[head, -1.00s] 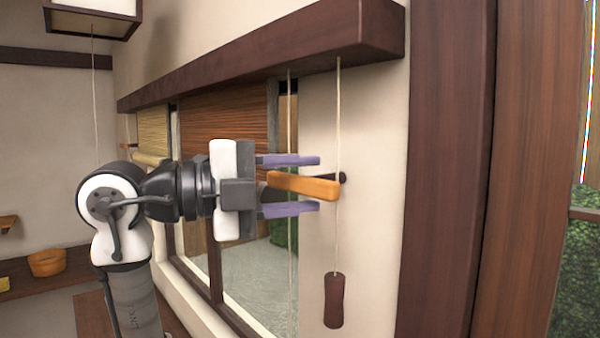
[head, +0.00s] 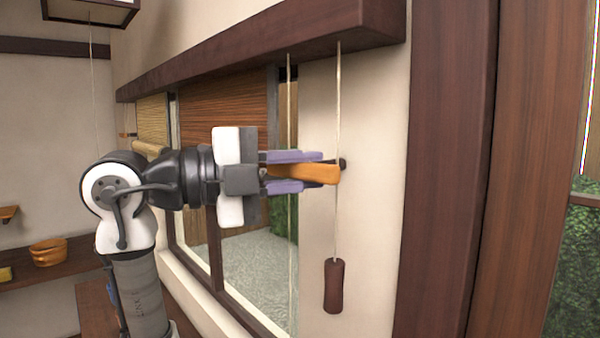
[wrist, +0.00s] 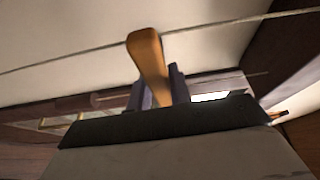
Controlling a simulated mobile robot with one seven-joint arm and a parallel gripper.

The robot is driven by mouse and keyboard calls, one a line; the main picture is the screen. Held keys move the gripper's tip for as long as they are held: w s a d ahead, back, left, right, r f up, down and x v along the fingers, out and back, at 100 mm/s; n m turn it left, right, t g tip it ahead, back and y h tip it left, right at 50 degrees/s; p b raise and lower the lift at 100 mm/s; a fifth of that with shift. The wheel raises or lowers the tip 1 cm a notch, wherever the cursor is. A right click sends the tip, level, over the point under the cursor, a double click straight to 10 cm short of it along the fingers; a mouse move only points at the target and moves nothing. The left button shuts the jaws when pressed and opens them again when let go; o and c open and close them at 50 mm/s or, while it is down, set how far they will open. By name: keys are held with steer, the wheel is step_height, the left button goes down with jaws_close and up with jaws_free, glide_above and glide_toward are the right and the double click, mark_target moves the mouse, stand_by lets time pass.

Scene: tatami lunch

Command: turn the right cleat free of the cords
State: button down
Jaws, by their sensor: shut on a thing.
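The right cleat (head: 318,173) is an orange-brown wooden bar at a dark peg on the pale wall. My gripper (head: 300,171) is shut on it, with one purple finger above and one below in the head view. The cleat's end (wrist: 145,45) sticks out past the fingers in the wrist view. One pale cord (head: 337,110) hangs from the beam and passes by the cleat's right end, down to a dark red wooden pull (head: 333,286). A second cord (head: 289,100) hangs further left, partly hidden by my gripper. I cannot tell whether either cord touches the cleat.
A dark beam (head: 270,50) runs above along the wall. A dark post (head: 450,170) stands to the right. A woven blind (head: 225,110) covers part of the window behind my gripper. An orange bowl (head: 48,252) sits on a shelf at far left.

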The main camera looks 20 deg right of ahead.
steer(key=n+b, duration=0.1)
steer(key=n+h+b, duration=0.1)
steer(key=n+b, duration=0.1)
steer(key=shift+f+t, duration=0.25)
steer(key=shift+t, duration=0.05)
steer(key=n+t+h+b, duration=0.1)
steer(key=n+b, duration=0.1)
steer(key=n, duration=0.1)
steer(key=n+h+b, duration=0.1)
steer(key=n+b, duration=0.1)
steer(key=n, duration=0.1)
steer(key=shift+n+t, duration=0.4)
steer(key=n+t+b, duration=0.1)
steer(key=n, duration=0.2)
steer(key=n+t+b, duration=0.1)
steer(key=n+t, duration=0.1)
steer(key=n, duration=0.1)
steer(key=shift+r+h, duration=0.15)
steer(key=shift+h, duration=0.15)
steer(key=shift+n+t+y+b, duration=0.25)
steer(key=shift+n+t, duration=0.55)
steer(key=shift+n, duration=0.65)
steer(key=shift+n+t+y+b, duration=0.15)
steer(key=shift+n+t+b, duration=0.15)
steer(key=shift+n+t, duration=0.85)
steer(key=shift+n+g, duration=0.35)
steer(key=shift+n, duration=0.25)
steer(key=c, duration=1.3)
jaws_free()
steer(key=shift+r, duration=0.1)
